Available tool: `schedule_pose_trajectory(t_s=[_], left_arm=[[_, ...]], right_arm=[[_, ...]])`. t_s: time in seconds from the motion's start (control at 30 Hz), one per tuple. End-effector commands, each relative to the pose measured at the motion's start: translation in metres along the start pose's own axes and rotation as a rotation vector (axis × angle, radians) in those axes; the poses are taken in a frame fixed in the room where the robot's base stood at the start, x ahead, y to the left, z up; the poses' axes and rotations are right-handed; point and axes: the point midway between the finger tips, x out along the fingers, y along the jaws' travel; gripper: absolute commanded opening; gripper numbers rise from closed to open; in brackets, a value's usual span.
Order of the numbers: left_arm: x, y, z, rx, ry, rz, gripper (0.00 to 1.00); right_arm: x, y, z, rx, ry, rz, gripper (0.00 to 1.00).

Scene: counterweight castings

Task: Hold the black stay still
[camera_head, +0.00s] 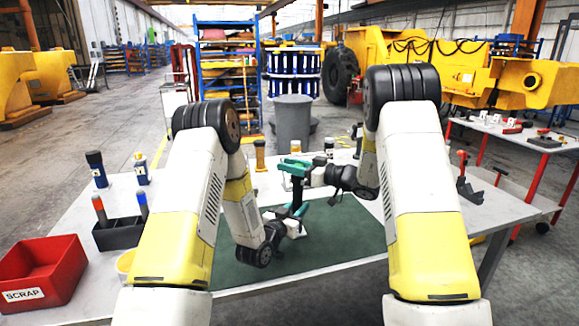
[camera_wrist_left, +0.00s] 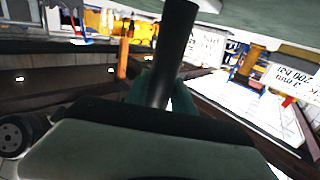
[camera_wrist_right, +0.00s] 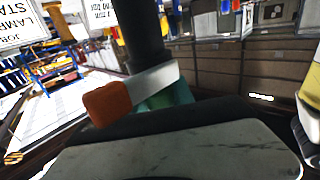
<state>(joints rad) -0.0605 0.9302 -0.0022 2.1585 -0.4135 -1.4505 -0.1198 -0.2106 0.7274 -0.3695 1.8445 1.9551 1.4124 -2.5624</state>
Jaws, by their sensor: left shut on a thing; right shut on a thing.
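The black stay (camera_head: 297,190) stands upright above the green mat, with a teal piece (camera_head: 295,164) at its top. My left gripper (camera_head: 287,214) is shut around its lower part. In the left wrist view the dark round stay (camera_wrist_left: 175,50) runs down between green fingers (camera_wrist_left: 150,88). My right gripper (camera_head: 308,176) is at the upper part from the right. In the right wrist view the stay (camera_wrist_right: 143,35) runs down to the green fingers (camera_wrist_right: 168,95). A silver bar with an orange end (camera_wrist_right: 108,103) crosses in front and partly hides the grip.
A red scrap bin (camera_head: 40,272) and a black holder with tools (camera_head: 118,235) are at the left. Bottles stand on the table (camera_head: 440,215) behind the mat (camera_head: 340,235). A grey bin (camera_head: 293,122) is beyond. A red-handled tool (camera_head: 465,185) lies right.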

Motion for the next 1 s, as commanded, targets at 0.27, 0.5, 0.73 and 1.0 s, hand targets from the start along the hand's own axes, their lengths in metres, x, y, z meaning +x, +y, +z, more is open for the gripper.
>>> schedule_pose_trajectory(t_s=[0.27,0.5,0.73,1.0], left_arm=[[0.000,0.001,0.000,0.000,0.001,0.001,0.00],[0.000,0.001,0.000,-0.001,0.001,0.001,0.00],[0.000,0.001,0.000,-0.001,0.001,0.001,0.00],[0.000,0.001,0.000,0.000,0.000,0.001,0.00]], right_arm=[[0.000,0.001,0.000,-0.001,0.000,0.002,0.00],[0.000,0.001,0.000,-0.001,0.000,0.002,0.00],[0.000,0.001,0.000,-0.001,0.000,0.002,0.00],[0.000,0.001,-0.011,-0.003,0.003,0.002,0.00]])
